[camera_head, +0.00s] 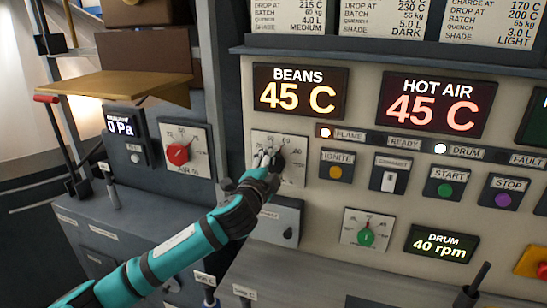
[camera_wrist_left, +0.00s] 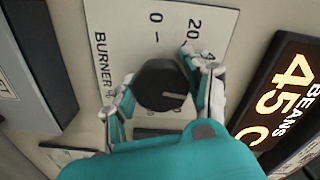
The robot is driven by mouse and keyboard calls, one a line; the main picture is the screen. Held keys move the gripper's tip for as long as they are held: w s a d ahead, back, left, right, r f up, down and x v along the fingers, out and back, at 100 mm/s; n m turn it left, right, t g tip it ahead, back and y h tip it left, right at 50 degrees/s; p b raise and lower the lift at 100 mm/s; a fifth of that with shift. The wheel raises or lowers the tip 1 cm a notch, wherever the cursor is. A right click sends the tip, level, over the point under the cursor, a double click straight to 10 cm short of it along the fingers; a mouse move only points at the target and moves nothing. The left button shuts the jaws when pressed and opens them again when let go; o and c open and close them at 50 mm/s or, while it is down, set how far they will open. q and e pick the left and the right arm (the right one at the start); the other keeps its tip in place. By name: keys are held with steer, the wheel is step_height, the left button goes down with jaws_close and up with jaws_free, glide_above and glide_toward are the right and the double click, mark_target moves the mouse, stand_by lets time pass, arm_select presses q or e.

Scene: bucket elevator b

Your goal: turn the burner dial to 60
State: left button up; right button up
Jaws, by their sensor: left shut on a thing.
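The burner dial is a round black knob (camera_wrist_left: 155,82) with a pale pointer line, on a white plate marked BURNER % (camera_wrist_left: 118,30). My left gripper (camera_wrist_left: 158,72) is shut on the knob, one finger on each side. In the head view my left gripper (camera_head: 267,158) covers much of the burner plate (camera_head: 293,174). My right gripper does not show.
The BEANS display (camera_head: 299,91) above the dial and the HOT AIR display (camera_head: 435,104) both read 45 C. An ignite button (camera_head: 335,172) is to the dial's right. A red knob (camera_head: 178,154) is to the left. A grey box (camera_head: 275,222) projects below the burner plate.

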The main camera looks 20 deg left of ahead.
arm_select(q)
steer(key=shift+m+p, duration=0.55)
steer(key=shift+m, duration=0.55)
steer(key=o, duration=1.2)
steer(key=s, duration=1.2)
steer(key=shift+a, duration=0.2)
